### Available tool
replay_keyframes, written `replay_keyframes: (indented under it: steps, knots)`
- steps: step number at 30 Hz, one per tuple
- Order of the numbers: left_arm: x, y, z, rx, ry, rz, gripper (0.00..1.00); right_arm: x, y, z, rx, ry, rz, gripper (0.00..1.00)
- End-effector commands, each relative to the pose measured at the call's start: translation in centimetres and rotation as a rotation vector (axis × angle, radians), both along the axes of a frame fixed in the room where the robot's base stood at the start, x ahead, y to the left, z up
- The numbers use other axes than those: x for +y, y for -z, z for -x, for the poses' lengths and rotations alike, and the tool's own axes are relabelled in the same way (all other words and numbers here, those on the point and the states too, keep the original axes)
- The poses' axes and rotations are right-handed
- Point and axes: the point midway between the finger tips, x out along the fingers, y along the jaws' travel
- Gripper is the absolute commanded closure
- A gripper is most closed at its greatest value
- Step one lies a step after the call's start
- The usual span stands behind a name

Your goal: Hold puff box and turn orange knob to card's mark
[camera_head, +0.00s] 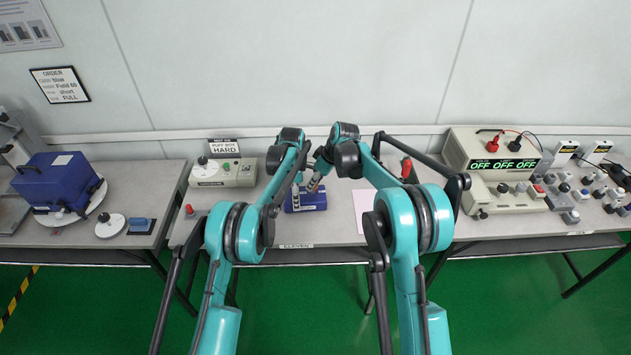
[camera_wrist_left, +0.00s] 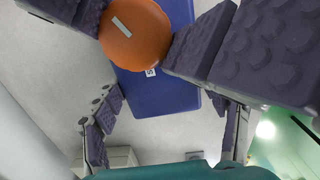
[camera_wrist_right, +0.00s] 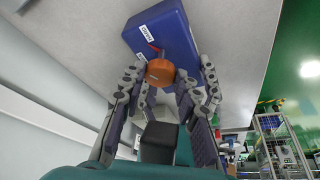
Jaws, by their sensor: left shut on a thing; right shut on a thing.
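The blue puff box (camera_head: 312,204) lies on the middle table in the head view. In the left wrist view, its orange knob (camera_wrist_left: 135,32) has a pale pointer line, and a small white label on the box is close by. My right gripper (camera_head: 315,184) comes down over the box; in the right wrist view its fingers are closed around the orange knob (camera_wrist_right: 160,72). My left gripper (camera_head: 297,195) is at the box's left end, shut on the puff box; its exact contact is partly hidden.
A cream tester (camera_head: 224,172) stands left of the box. A large cream unit (camera_head: 490,165) showing "OFF" and several small devices are on the right. A blue case (camera_head: 62,185) is far left. A pale sheet (camera_head: 363,205) lies right of the box. An order sign (camera_head: 60,84) hangs on the wall.

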Motion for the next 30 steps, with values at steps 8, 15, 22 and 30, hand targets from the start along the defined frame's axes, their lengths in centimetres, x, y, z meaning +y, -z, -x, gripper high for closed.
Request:
replay_keyframes:
  steps: [8,15,22,30]
  knots:
    - [0.03,0.02,0.01,0.000,0.000,-0.001,0.55,0.15,0.00,0.13,-0.003,0.207,0.000,0.98]
    - [0.03,0.02,0.02,0.001,0.000,-0.001,0.55,0.10,0.00,0.09,-0.003,0.217,0.000,0.98]
    - [0.03,0.02,0.03,0.001,0.000,-0.001,0.55,0.10,-0.01,0.10,-0.002,0.216,-0.001,0.48]
    - [0.03,0.03,0.03,0.001,0.000,-0.001,0.55,0.03,-0.32,0.21,-0.001,0.216,0.000,0.48]
